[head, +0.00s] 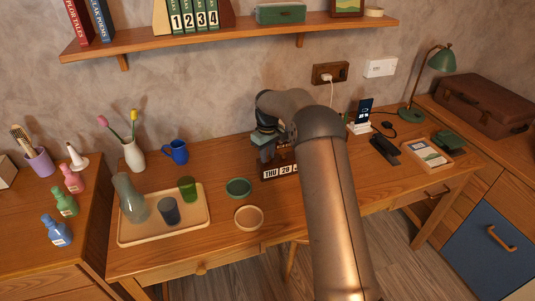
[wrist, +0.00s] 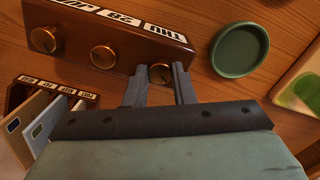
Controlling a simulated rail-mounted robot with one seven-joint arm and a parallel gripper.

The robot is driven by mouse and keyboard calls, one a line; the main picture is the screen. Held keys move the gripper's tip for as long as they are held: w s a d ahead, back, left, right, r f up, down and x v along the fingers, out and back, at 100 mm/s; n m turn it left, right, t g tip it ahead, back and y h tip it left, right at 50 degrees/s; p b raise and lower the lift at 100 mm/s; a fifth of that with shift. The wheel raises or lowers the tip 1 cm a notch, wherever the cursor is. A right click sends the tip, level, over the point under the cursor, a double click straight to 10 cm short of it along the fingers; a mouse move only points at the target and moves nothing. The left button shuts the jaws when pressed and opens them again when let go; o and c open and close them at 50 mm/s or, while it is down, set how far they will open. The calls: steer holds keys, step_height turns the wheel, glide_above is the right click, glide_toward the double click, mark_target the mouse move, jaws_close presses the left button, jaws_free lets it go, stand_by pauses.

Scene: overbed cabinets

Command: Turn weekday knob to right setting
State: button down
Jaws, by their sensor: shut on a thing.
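The wooden perpetual calendar (wrist: 120,25) fills the upper left of the wrist view, with its labels upside down. They read THU, 28 and a partly visible month. Three brass knobs sit in a row on it. The weekday knob (wrist: 160,73), beside THU, is between the fingertips of my gripper (wrist: 160,76), which is shut on it. The middle knob (wrist: 104,56) and the far-left knob (wrist: 43,40) are free. In the head view the calendar (head: 279,171) shows THU and 28.
A green dish (wrist: 240,49) lies close to the calendar, with a tan dish (head: 249,217) nearer the front edge. A tray (head: 190,227) with cups and a carafe is at left. A labelled wooden organizer (wrist: 20,92) holding cards stands by the calendar.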

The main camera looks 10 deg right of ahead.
steer(key=n, duration=0.7)
steer(key=shift+p, duration=0.3)
steer(key=n, duration=0.4)
steer(key=n+p, duration=0.1)
steer(key=n, duration=0.2)
steer(key=shift+n, duration=0.3)
steer(key=n, duration=0.5)
steer(key=shift+p, duration=0.4)
steer(key=n, duration=0.4)
steer(key=shift+n+p, duration=0.3)
steer(key=shift+p, duration=0.05)
steer(key=shift+n, duration=0.3)
steer(key=c, duration=1.2)
jaws_free()
